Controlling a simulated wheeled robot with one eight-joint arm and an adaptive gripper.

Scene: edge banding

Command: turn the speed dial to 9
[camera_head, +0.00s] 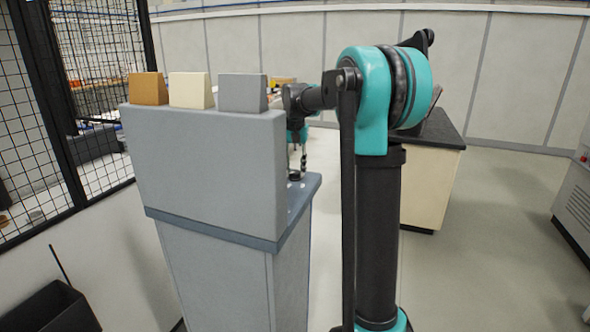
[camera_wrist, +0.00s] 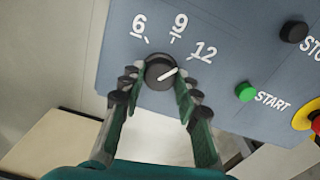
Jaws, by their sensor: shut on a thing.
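The speed dial (camera_wrist: 154,74) is a round black knob on a blue-grey panel (camera_wrist: 225,55), with a white pointer line. My gripper (camera_wrist: 155,81) is shut on the dial, one finger on each side. In the head view my gripper (camera_head: 297,158) points down onto the dial (camera_head: 295,176) on the machine's ledge.
A green START button (camera_wrist: 246,92), a black button (camera_wrist: 294,32) and a red button in a yellow ring (camera_wrist: 314,122) sit right of the dial. Coloured blocks (camera_head: 190,91) stand on the grey machine (camera_head: 205,165). A dark-topped cabinet (camera_head: 430,185) stands behind my arm.

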